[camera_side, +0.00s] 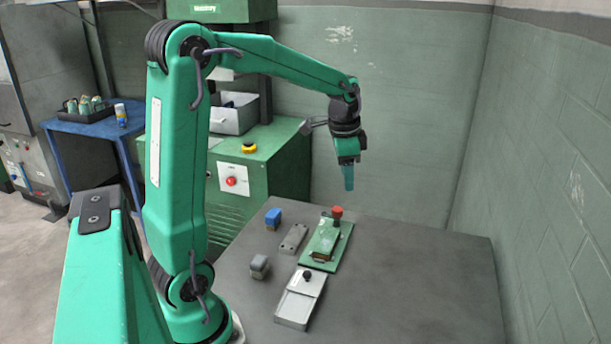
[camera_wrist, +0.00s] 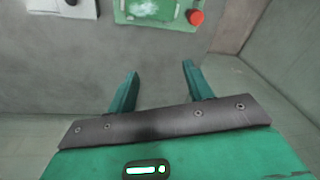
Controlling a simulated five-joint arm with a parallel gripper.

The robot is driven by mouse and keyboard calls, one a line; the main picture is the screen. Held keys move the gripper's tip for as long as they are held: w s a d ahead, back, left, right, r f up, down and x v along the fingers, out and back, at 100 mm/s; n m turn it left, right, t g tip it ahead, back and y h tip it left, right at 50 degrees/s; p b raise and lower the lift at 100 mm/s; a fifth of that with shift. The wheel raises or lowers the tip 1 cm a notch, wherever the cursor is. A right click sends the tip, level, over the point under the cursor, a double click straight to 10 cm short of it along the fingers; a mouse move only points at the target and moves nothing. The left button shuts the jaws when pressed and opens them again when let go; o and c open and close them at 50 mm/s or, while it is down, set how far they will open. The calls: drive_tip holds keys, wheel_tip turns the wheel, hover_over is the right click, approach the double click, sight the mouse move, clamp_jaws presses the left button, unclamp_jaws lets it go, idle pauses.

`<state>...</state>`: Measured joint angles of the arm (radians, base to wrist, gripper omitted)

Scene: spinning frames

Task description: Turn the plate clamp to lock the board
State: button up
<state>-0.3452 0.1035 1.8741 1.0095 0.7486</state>
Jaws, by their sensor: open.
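I cannot tell which part is the clamp. In the wrist view the green plate (camera_wrist: 160,14) is cut off by the top edge, with the red knob (camera_wrist: 195,17) at its right. My gripper (camera_side: 348,188) hangs in the air above the table, fingers down, apart from the knob. In the wrist view my gripper (camera_wrist: 160,67) has its two fingers spread, with nothing between them.
A silver plate with a black knob (camera_side: 298,302) lies nearer the camera. A grey bar (camera_side: 294,238), a blue-topped block (camera_side: 273,218) and a grey block (camera_side: 259,266) lie left of the green plate. The table's right side (camera_side: 420,285) is clear; walls stand behind and right.

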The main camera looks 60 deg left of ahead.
drive_tip(key=m+g, duration=0.2)
hover_over(338, 208)
drive_tip(key=shift+h, duration=0.3)
wheel_tip(338, 208, down, 9)
drive_tip(key=shift+s+r, duration=0.1)
drive_tip(key=shift+r, duration=0.1)
drive_tip(key=shift+f, duration=3.9)
drive_tip(key=c, duration=1)
